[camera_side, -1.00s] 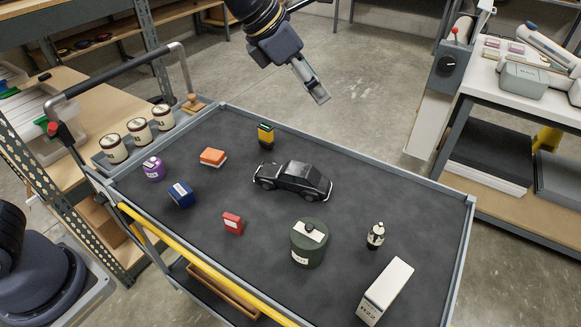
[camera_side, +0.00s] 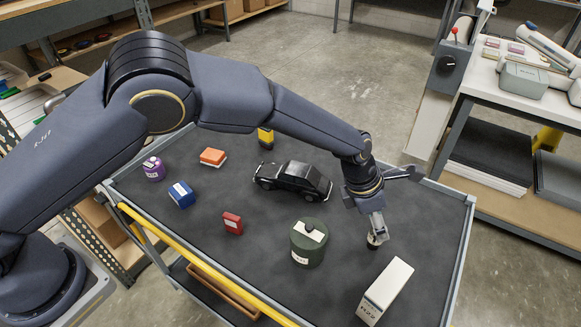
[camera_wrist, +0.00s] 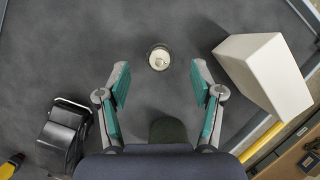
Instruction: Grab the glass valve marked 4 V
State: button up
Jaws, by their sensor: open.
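A small upright piece with a pale top and a dark base (camera_side: 373,243), which looks like the glass valve, stands on the cart's dark mat. Its marking cannot be read. In the wrist view the valve (camera_wrist: 159,57) is seen from above, centred between the fingertips and slightly beyond them. My gripper (camera_wrist: 159,72) is open, with its two teal-padded fingers apart and nothing between them. In the side view my gripper (camera_side: 377,232) points down right over the valve and hides most of it.
A white box (camera_side: 385,291) stands close by, at the right in the wrist view. A dark green canister (camera_side: 308,244) and a black toy car (camera_side: 294,181) stand to the left. Red, blue, purple and orange items lie farther left. A raised rim (camera_side: 463,235) edges the cart.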

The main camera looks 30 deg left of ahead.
jog(key=x, duration=0.5)
jog(key=shift+s+a+f, duration=0.15)
jog(key=shift+f, duration=0.35)
jog(key=shift+c, duration=0.3)
jog(key=c, duration=1.1)
jog(key=shift+o, duration=0.2)
jog(key=shift+r, duration=0.15)
